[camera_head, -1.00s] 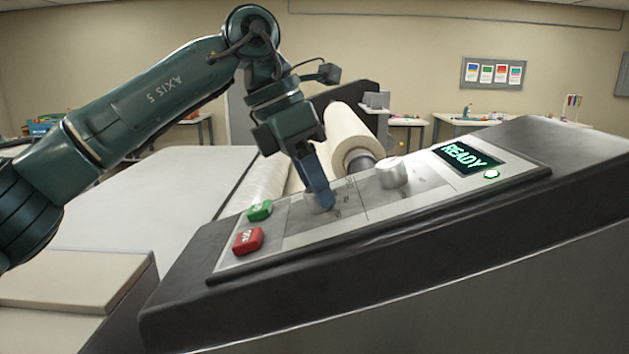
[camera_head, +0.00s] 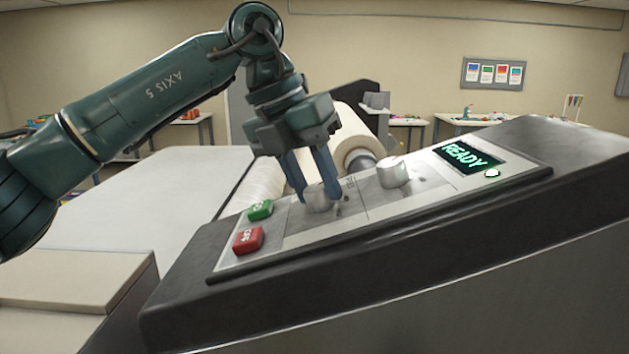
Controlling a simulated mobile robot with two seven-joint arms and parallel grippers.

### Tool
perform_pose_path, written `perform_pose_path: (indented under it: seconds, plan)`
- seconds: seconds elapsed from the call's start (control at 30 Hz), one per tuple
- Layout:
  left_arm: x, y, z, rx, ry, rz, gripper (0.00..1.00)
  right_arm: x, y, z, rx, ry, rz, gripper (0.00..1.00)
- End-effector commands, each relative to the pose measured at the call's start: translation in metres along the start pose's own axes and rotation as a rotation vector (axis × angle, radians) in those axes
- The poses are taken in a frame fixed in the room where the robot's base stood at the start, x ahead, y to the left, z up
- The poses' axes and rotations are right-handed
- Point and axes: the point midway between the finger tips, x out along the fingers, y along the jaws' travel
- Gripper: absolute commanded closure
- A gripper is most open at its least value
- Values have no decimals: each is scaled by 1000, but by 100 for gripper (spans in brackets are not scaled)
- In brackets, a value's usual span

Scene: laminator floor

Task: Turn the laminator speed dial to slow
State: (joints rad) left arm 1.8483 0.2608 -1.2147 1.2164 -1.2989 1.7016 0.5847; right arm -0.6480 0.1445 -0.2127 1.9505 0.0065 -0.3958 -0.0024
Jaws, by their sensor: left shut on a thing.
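The laminator's sloped control panel (camera_head: 375,207) carries two pale round dials. My left gripper (camera_head: 318,195) comes down from above on the left dial (camera_head: 318,203). Its two blue fingers stand on either side of that dial and are shut on it. The fingers hide part of the dial and the marks around it, so I cannot read its setting. The right dial (camera_head: 393,174) stands free, with nothing touching it. Which dial is the speed dial cannot be read from the labels here. My right gripper is not in view.
A green button (camera_head: 260,210) and a red button (camera_head: 248,240) sit left of the held dial. A lit display (camera_head: 469,157) reads READY at the panel's right. A film roll (camera_head: 354,135) lies behind the panel. A pale flat bed (camera_head: 150,200) extends left.

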Motion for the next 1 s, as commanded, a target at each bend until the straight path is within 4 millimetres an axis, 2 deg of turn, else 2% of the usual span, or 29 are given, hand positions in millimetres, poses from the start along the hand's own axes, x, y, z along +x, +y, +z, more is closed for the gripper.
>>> perform_pose_path:
  seconds: [0.4,1.0]
  plan:
    - [-1,1,0,-258,-3,15,89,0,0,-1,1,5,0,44]
    - [-1,1,0,-326,-3,18,89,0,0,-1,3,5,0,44]
